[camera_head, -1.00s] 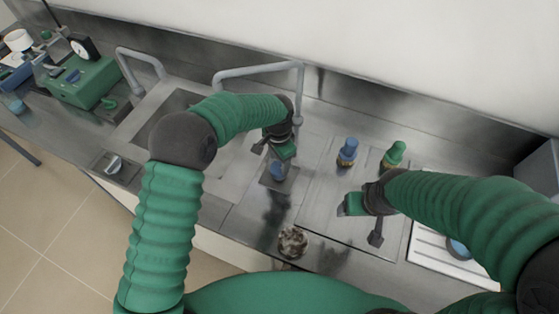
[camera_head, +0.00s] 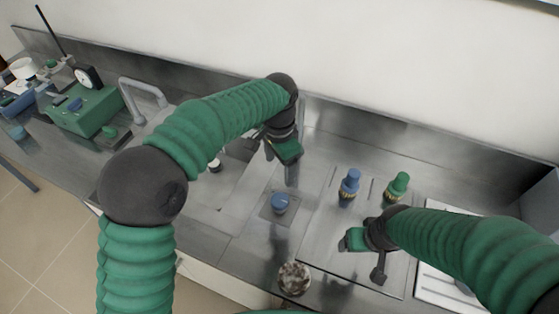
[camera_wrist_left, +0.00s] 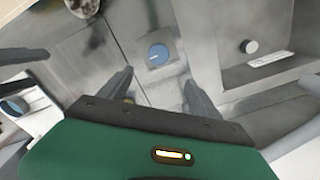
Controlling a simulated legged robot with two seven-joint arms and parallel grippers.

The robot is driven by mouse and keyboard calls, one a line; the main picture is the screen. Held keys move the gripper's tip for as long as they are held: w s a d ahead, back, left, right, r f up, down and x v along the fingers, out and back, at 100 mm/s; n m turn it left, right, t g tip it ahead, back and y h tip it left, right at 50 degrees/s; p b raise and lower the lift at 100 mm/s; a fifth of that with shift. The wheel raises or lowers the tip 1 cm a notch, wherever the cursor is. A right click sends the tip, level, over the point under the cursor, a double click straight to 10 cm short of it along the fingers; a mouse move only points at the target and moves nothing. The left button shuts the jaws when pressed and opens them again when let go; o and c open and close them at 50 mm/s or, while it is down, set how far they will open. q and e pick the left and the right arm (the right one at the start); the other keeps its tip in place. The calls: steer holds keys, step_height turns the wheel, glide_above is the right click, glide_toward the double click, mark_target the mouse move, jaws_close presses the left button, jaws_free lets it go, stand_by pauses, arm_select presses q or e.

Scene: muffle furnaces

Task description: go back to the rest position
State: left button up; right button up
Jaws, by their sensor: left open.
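My left gripper (camera_head: 268,160) is open and empty, raised above the steel bench behind the blue knob (camera_head: 280,203). In the left wrist view its two dark fingers (camera_wrist_left: 160,92) stand apart with nothing between them. The blue knob on its square plate also shows in that view (camera_wrist_left: 158,53), beyond the fingertips and not touched. My right gripper (camera_head: 367,258) hangs over the flat panel in front of the blue-topped fitting (camera_head: 349,187) and the green-topped fitting (camera_head: 396,188). One dark finger shows clearly; the other is hidden, so its opening is unclear.
A mottled round object (camera_head: 294,278) sits at the bench's front edge. A grey pipe loop (camera_head: 145,90) and a green device with a dial (camera_head: 85,105) stand at left. A white tray (camera_head: 436,285) is at right, partly behind my right arm. The wall rises behind.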

arm_select(q)
steer(key=shift+w+d+r, duration=0.1)
steer(key=shift+w+r, duration=0.15)
steer(key=shift+r, duration=0.7)
steer(key=shift+s, duration=0.1)
steer(key=s+a+f+n+t, duration=0.1)
steer(key=s+a+f+n, duration=0.4)
steer(key=s+a, duration=0.4)
steer(key=s+a+f+n+t, duration=0.1)
steer(key=s+a+f+n, duration=0.3)
steer(key=s+a, duration=0.5)
steer(key=shift+s+a+f+n, duration=0.35)
steer(key=shift+a+n, duration=0.3)
steer(key=shift+n, duration=0.55)
steer(key=shift+a, duration=0.1)
